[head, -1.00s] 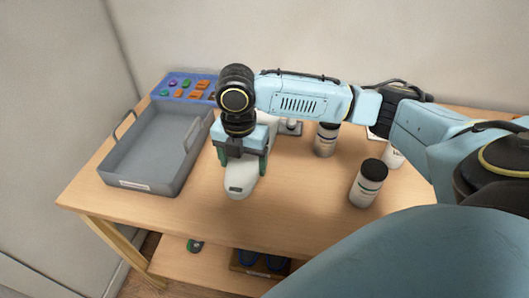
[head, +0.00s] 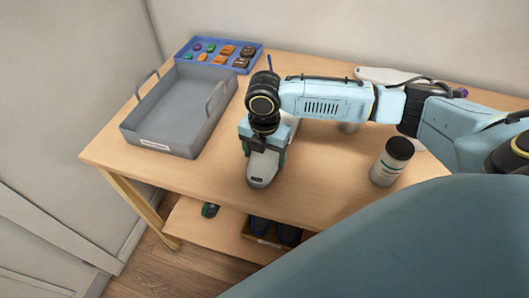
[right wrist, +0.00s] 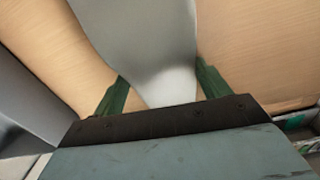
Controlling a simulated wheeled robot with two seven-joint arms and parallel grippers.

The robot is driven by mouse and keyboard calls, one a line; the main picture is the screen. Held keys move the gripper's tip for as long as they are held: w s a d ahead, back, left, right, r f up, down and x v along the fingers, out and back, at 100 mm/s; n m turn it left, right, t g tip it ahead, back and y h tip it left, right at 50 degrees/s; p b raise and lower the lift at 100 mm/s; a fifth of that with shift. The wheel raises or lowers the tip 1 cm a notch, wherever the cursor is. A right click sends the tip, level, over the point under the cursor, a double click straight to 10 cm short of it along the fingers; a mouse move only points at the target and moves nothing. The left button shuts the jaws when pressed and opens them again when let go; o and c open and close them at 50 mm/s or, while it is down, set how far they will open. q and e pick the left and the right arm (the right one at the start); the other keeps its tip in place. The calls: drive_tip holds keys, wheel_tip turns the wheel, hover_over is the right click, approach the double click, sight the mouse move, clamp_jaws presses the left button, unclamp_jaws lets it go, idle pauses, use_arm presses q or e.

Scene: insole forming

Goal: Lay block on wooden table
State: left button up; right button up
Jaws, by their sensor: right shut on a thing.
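The block is a smooth white, foot-shaped form (head: 262,168), seen in the head view near the front of the wooden table (head: 215,178). My right gripper (head: 265,148) comes down over it from above and is shut on it, one green finger on each side. In the right wrist view, the pale block (right wrist: 150,45) runs between the two green fingers of the right gripper (right wrist: 160,95), with table wood on both sides. I cannot tell whether the block touches the table. The gripper and wrist hide part of it. My left gripper is not in view.
A grey tray (head: 163,142) with handles stands left of the block. Behind it is a blue tray (head: 183,53) of small coloured pieces. Bare table lies between block and bottle. A lower shelf (head: 190,220) holds items.

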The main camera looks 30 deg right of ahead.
drive_tip(key=o, duration=1.3)
drive_tip(key=shift+r, duration=0.1)
wheel_tip(320, 180, up, 12)
drive_tip(key=p, duration=0.1)
drive_tip(key=shift+p, duration=0.4)
